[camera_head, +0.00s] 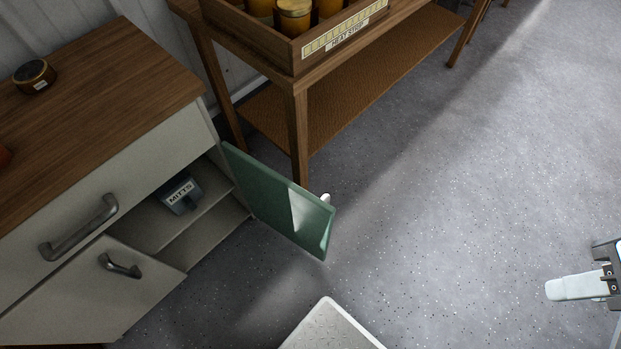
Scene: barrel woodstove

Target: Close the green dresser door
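The green dresser door (275,200) stands wide open, swung out from the right side of the dresser (150,165). Its lower edge is just above the floor, and a small pale handle (326,198) shows at its far edge. My gripper (562,288) is at the right edge of the view, pointing left over bare floor, well apart from the door. Nothing shows in its grasp. Its pale fingers overlap in this view, so their spacing is hidden.
The open compartment holds a dark box labelled MITTS (180,192) on a shelf. A pale left door (95,290) and a drawer handle (78,228) are beside it. A wooden table (296,130) stands close behind the green door. The floor (440,210) between door and gripper is clear.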

